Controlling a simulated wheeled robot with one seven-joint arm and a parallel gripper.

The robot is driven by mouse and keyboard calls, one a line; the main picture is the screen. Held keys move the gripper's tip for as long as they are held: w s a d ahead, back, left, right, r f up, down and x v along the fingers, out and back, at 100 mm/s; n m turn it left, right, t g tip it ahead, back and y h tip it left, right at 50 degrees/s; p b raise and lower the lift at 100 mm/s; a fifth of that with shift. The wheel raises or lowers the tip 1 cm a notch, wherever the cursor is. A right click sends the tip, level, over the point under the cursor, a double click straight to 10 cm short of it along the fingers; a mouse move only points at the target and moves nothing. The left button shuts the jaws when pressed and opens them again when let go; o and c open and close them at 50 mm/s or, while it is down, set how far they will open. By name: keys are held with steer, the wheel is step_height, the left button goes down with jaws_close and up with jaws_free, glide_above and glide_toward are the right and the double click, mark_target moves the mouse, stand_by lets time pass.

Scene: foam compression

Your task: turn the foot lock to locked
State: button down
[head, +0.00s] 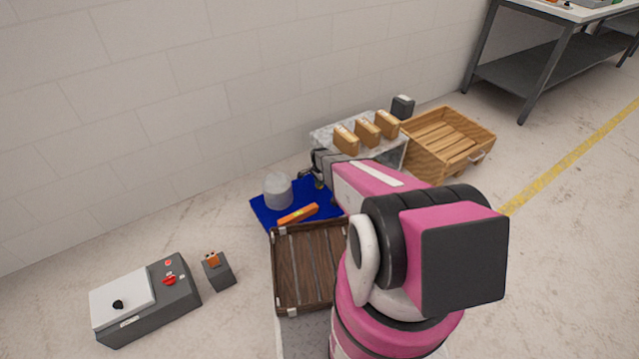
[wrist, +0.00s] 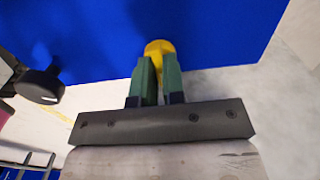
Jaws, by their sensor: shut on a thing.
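In the wrist view, my gripper (wrist: 157,66) points at the blue mat, its two green fingers close together. A yellow rounded piece (wrist: 158,47) shows between and just beyond the fingertips, and the gripper is shut on it. It may be the foot lock; its lower part is hidden by the fingers, and I cannot tell its lock position. In the head view my pink and black arm covers much of the middle, and the fingertips are hard to make out beside the blue mat (head: 264,214).
A brown slatted crate (head: 290,309) is in front. Behind are a grey stand (head: 323,136) with three tan blocks and a wooden crate (head: 480,137). A black knob (wrist: 40,84) is left of the fingers.

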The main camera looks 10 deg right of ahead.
stand_by(0.5)
steer(key=c, duration=1.2)
jaws_free()
steer(key=shift+r, duration=0.15)
step_height(320, 180, up, 11)
steer(key=shift+f, duration=0.2)
steer(key=s+r+n, duration=1.3)
steer(key=s+r, duration=1.3)
steer(key=r, duration=0.1)
steer(key=shift+s, duration=0.35)
